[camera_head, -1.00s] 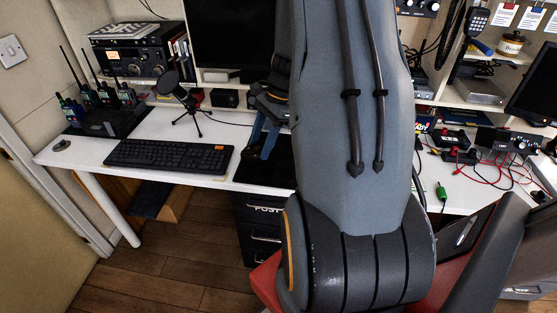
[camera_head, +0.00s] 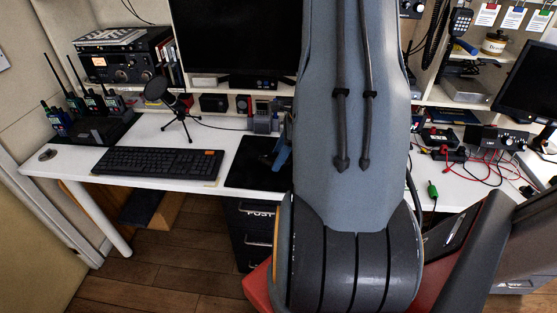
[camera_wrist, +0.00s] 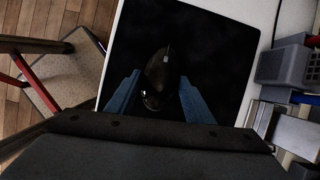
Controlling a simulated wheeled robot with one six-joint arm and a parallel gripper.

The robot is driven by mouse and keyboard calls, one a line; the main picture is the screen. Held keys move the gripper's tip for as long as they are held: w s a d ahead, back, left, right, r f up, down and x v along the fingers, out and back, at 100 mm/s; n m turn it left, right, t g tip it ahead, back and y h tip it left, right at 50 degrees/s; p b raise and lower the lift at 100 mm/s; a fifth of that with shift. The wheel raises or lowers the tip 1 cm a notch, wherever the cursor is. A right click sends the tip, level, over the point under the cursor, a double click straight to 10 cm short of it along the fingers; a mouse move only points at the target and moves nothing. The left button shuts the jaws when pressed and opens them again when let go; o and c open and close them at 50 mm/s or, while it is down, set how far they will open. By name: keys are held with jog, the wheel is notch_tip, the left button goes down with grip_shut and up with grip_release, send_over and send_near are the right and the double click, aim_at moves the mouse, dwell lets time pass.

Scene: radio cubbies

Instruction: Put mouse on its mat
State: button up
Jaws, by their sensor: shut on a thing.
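The black mat (camera_head: 248,170) lies on the white desk, right of the keyboard. It fills much of the wrist view (camera_wrist: 222,55). The dark, glossy mouse (camera_wrist: 160,72) is between the blue fingers of my gripper (camera_wrist: 160,78), over the mat. My gripper is shut on it. In the head view, a blue finger of my gripper (camera_head: 282,152) shows over the right part of the mat. My arm hides the rest of the gripper and the mat's right edge. I cannot tell whether the mouse touches the mat.
The black keyboard (camera_head: 157,163) lies left of the mat. Handheld devices (camera_head: 262,115) stand behind the mat, and a grey one (camera_wrist: 285,65) is close to its edge in the wrist view. A microphone on a tripod (camera_head: 178,105) stands behind the keyboard. A chair (camera_wrist: 70,85) is beside the desk.

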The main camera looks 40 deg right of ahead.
jog(key=shift+f, duration=0.95)
jog(key=o, duration=1.1)
jog(key=shift+f, duration=0.1)
jog(key=shift+c, duration=0.2)
jog(key=b+v, duration=0.1)
jog(key=v, duration=1.1)
jog(key=s+a+r+n+g+h, duration=0.1)
jog(key=s+a+n, duration=0.1)
jog(key=a+n, duration=1.1)
jog(key=s+a+r+n+g+h, duration=0.1)
jog(key=s+a+r+n+h, duration=0.1)
jog(key=a+n, duration=1.2)
jog(key=shift+s+a+r, duration=0.2)
jog(key=shift+a+r, duration=0.1)
jog(key=shift+a, duration=2.45)
